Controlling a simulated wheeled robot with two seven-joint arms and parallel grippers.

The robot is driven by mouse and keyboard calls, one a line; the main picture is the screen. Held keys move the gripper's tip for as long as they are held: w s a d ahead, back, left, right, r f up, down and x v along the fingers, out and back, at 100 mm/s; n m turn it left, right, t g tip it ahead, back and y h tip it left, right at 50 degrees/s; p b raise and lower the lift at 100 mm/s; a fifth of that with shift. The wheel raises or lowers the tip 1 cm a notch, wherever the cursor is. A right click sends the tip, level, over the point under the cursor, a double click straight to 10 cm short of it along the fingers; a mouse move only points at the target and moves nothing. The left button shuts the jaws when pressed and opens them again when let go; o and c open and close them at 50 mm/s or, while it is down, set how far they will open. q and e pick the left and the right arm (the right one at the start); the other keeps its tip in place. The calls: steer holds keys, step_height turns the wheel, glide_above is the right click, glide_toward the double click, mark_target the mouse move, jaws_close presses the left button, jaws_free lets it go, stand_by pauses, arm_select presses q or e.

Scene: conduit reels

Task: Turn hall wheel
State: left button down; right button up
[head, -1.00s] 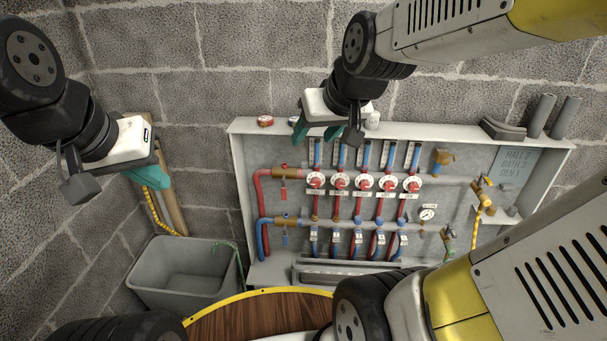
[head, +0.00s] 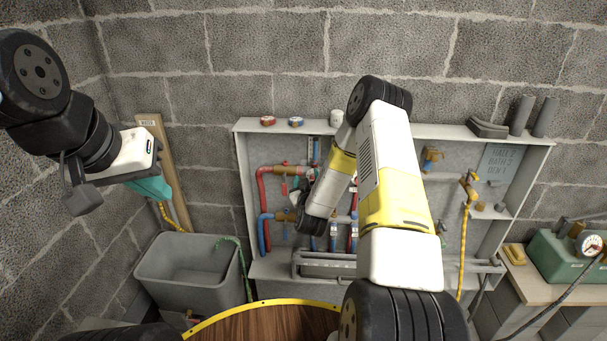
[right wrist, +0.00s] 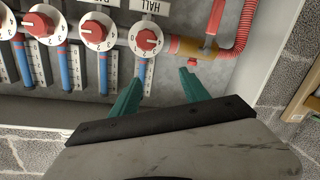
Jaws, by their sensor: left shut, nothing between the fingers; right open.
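The hall wheel (right wrist: 147,40) is a red knob on a white numbered dial, beside a HALL label (right wrist: 150,7), in the right wrist view. In the head view my right arm hides the wheels. My left gripper (head: 154,188) is shut and empty, left of the manifold cabinet (head: 243,150).
Red pipe with a brass fitting (right wrist: 190,47) lies right of the hall wheel in the wrist view. A card (head: 500,162) with room names and numbers hangs at the cabinet's right. A grey tub (head: 190,292) stands at lower left, a green gauge box (head: 560,262) at right.

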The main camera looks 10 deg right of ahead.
step_height(320, 180, down, 5)
steer(key=s+d+h, duration=0.2)
steer(key=s, duration=0.1)
steer(key=x, duration=0.7)
steer(key=shift+w+m+t, duration=0.3)
steer(key=shift+w, duration=0.1)
steer(key=shift+a+r, duration=0.1)
steer(key=shift+r, duration=0.05)
jaws_close()
